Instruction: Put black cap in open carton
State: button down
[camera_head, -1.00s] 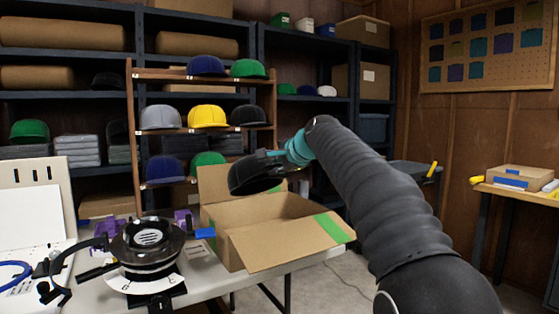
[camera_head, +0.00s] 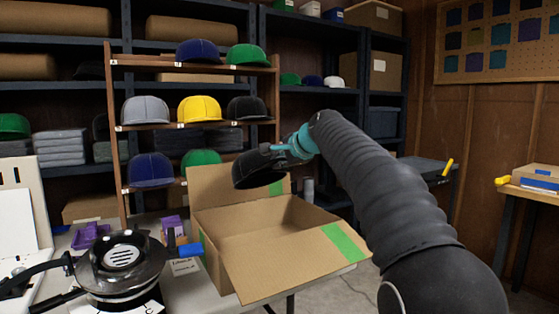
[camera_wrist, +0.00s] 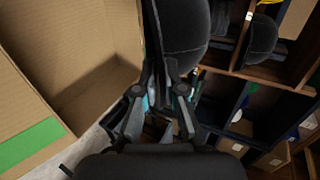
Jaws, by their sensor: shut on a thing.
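A black cap (camera_head: 257,168) hangs tilted from my gripper (camera_head: 289,150), above the back part of the open carton. The cap also shows in the wrist view (camera_wrist: 185,30), pinched between the two fingers of my gripper (camera_wrist: 162,90). The open carton (camera_head: 225,226) stands on the table with its flaps spread and green tape on two of them. Its inside looks empty where I can see it. In the wrist view the carton (camera_wrist: 75,50) lies left of my fingers. The carton's back flap is partly hidden behind the cap.
A rack (camera_head: 193,126) behind holds several caps, including another black cap (camera_head: 246,107) on its middle shelf. A round black machine (camera_head: 122,260) stands on the table left of the carton. A side table (camera_head: 520,190) with a small box is at the right.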

notch_tip(320, 180, down, 16)
jog(key=w+a+b, duration=0.1)
jog(key=w+b, duration=0.2)
jog(key=b, duration=0.5)
jog(key=shift+a, duration=0.3)
jog(key=c, duration=1.2)
grip_release()
jog(key=v, duration=1.1)
jog(key=shift+r, duration=0.15)
jog(key=shift+s+d+r, duration=0.15)
jog(key=shift+s+d, duration=0.1)
jog(key=shift+s, duration=0.1)
